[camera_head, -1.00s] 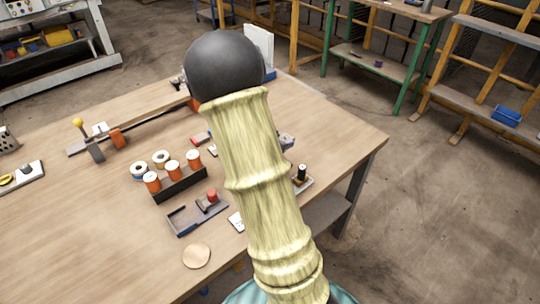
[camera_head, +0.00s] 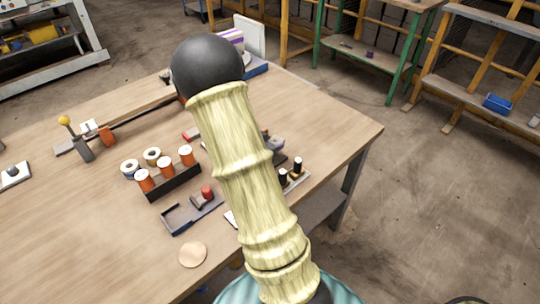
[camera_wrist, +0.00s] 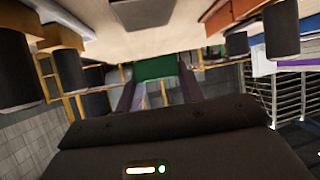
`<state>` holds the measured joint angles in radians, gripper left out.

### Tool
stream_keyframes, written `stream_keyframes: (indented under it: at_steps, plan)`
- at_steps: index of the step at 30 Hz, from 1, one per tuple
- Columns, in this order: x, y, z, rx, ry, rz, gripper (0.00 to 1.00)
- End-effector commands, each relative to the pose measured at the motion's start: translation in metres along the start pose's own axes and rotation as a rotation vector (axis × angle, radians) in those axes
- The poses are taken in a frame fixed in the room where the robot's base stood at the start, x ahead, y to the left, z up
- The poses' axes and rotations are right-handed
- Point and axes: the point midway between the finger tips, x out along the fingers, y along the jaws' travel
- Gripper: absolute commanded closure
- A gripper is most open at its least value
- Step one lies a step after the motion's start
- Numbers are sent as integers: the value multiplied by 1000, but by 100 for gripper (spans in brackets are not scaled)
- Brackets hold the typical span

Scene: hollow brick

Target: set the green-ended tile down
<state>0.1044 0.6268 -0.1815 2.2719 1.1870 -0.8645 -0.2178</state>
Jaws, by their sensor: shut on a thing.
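The green-ended tile (camera_wrist: 157,68) shows in the wrist view as a green block between the two fingers of my gripper (camera_wrist: 160,88). My gripper is shut on it. The rest of the tile cannot be made out. The wooden tabletop (camera_wrist: 190,40) lies along the top of the wrist view, close to the tile; I cannot tell whether they touch. In the head view my own arm covers the middle of the table, and the gripper and tile are hidden behind it.
The head view shows a black rack (camera_head: 172,185) of orange spools, a grey slotted tray (camera_head: 180,218), a round wooden disc (camera_head: 193,254) and black white-topped posts (camera_head: 290,175) right of my arm. The wooden table (camera_head: 325,125) is clear toward its right corner.

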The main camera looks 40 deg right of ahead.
Motion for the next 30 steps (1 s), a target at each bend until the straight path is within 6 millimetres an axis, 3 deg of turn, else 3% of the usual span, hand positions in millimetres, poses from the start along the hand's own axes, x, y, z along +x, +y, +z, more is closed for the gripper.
stream_keyframes:
  at_steps: [8,18,30]
  plan:
    - [-1,-2,3,-4,1,-5,86]
    - [18,-3,39,-6,1,-6,86]
    - [21,-2,43,-2,2,-4,86]
